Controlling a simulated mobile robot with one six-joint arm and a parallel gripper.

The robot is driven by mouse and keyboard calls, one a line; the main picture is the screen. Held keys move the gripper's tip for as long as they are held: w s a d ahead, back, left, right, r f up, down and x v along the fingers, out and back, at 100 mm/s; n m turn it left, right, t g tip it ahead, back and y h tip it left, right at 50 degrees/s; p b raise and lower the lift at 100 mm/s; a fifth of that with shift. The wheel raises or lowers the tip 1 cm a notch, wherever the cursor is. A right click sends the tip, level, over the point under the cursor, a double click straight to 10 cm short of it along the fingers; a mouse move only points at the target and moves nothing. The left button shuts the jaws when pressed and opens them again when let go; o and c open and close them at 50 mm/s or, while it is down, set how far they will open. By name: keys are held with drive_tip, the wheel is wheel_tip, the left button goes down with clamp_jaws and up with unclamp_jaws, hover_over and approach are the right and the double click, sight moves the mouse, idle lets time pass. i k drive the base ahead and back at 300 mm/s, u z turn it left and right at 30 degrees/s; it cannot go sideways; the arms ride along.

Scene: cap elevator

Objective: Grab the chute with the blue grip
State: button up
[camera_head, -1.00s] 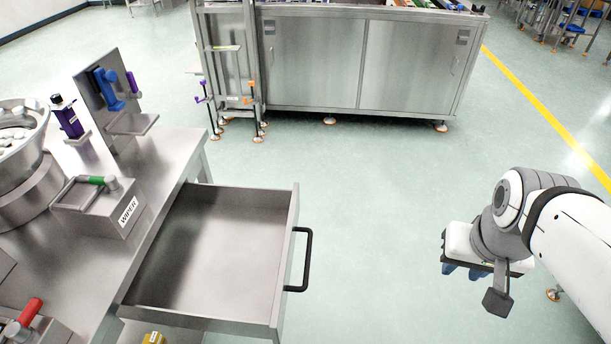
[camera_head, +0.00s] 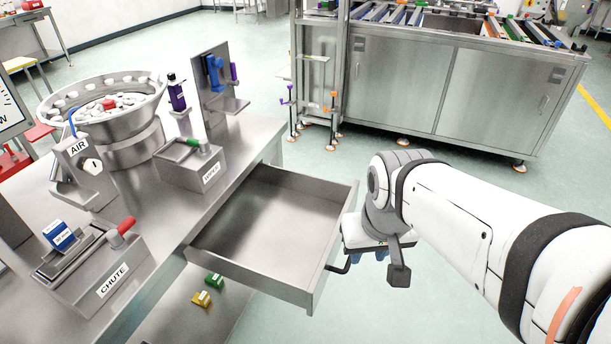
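A blue grip (camera_head: 214,75) shows on the upright metal panel (camera_head: 211,105) at the back of the metal table; how much of the chute it belongs to is hidden, I cannot tell. A metal box labelled CHUTE (camera_head: 112,280) stands at the table's front left. It has a red grip (camera_head: 126,226) and a blue block (camera_head: 61,236) on top. My gripper (camera_head: 376,256) is at the right, well apart from these. It points down beside the open drawer's front, seen from behind. Only the blue tips of its fingers show, and their opening is hidden.
The open, empty drawer (camera_head: 275,222) juts out between the table and my arm. The WIPER box (camera_head: 192,166) with a green grip, a purple bottle (camera_head: 177,95) and a bowl feeder (camera_head: 112,120) stand on the table. Yellow and green blocks (camera_head: 208,288) lie below.

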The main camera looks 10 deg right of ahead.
sight(67, 246)
drive_tip(key=u, duration=0.15)
drive_tip(key=k, duration=0.95)
drive_tip(key=z, duration=0.15)
drive_tip(key=i, duration=0.95)
drive_tip(key=u, duration=1.15)
drive_tip(key=k, duration=0.2)
drive_tip(key=u, duration=0.6)
